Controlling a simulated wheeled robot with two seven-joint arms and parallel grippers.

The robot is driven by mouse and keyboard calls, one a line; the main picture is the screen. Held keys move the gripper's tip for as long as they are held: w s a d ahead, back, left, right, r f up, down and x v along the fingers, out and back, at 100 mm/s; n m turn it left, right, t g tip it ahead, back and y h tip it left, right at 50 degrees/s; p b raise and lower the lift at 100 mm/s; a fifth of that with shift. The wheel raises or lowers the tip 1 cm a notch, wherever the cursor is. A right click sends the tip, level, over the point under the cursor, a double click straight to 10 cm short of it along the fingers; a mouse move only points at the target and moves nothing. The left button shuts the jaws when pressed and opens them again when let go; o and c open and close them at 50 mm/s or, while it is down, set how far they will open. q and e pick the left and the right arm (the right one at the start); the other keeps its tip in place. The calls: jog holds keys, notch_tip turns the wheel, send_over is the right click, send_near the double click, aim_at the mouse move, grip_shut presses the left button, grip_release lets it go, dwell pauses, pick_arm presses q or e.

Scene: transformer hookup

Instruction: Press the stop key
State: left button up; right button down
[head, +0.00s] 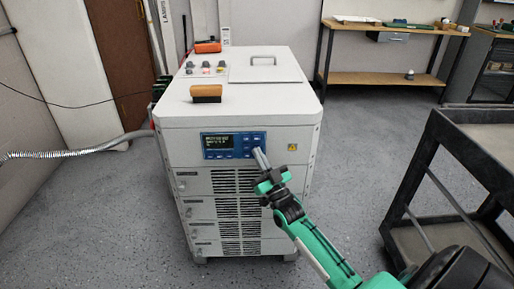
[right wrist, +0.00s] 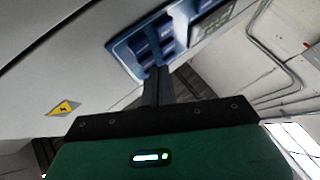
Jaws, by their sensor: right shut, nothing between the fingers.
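The blue control panel (head: 212,154) is on the upper front of the white cabinet (head: 185,115), with a dark lit screen (head: 219,143) and small keys to its right. My right gripper (head: 258,152) is shut and empty, its fingertips at the panel's lower right corner. In the right wrist view the closed fingers (right wrist: 157,72) reach up to the blue key area (right wrist: 125,48) and overlap it. I cannot tell whether they touch a key. The key labels are too small to read, and the fingers hide part of the key area. My left gripper is not in view.
A wood-backed brush (head: 206,92) and an orange item (head: 207,46) lie on the cabinet top. A yellow warning label (head: 292,147) is right of the panel. A dark cart (head: 470,150) stands close on the right. A grey hose (head: 95,146) runs left.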

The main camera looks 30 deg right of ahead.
jog(key=shift+w+d, duration=0.2)
jog(key=shift+w, duration=0.15)
dwell(0.7)
jog(key=shift+s, duration=0.1)
jog(key=shift+s+a+p, duration=0.45)
jog(key=shift+s, duration=0.15)
jog(key=s+a+p, duration=0.1)
jog(key=s, duration=0.2)
jog(key=s+a+p, duration=0.1)
jog(key=shift+s+a+p, duration=0.15)
jog(key=shift+a+p, duration=0.15)
dwell(0.3)
dwell(1.0)
